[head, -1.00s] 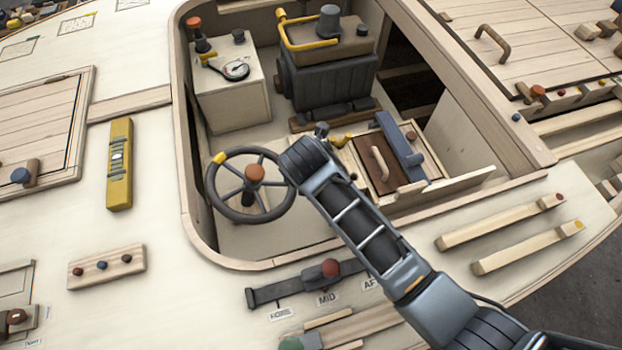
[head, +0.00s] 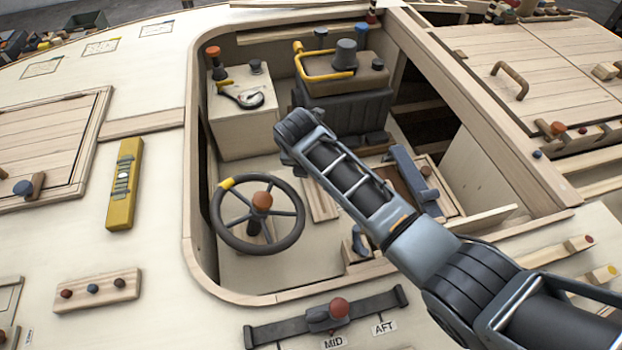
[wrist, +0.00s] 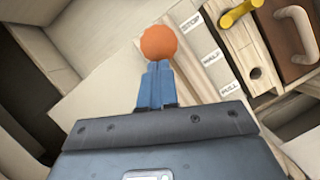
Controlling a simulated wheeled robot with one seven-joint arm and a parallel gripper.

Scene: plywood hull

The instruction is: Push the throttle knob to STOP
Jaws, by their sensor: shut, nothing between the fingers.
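The throttle knob, an orange ball (wrist: 158,43), shows in the wrist view straight ahead of my gripper (wrist: 157,68). The gripper's two blue fingers are shut together with nothing between them. Their tips overlap the knob's lower edge in the picture; I cannot tell whether they touch it. A pale strip to the right carries the labels STOP (wrist: 190,22), HALF (wrist: 211,57) and FULL (wrist: 230,88). The knob appears left of STOP, but its stem and base are hidden, so its exact setting is unclear. In the head view my arm blocks most of this area.
A yellow handle (wrist: 240,12) and a brown panel with a wooden grip (wrist: 297,32) lie right of the labels. In the head view, the steering wheel (head: 226,238) stands left of my arm. A sliding lever marked MID and AFT (head: 365,305) lies in front.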

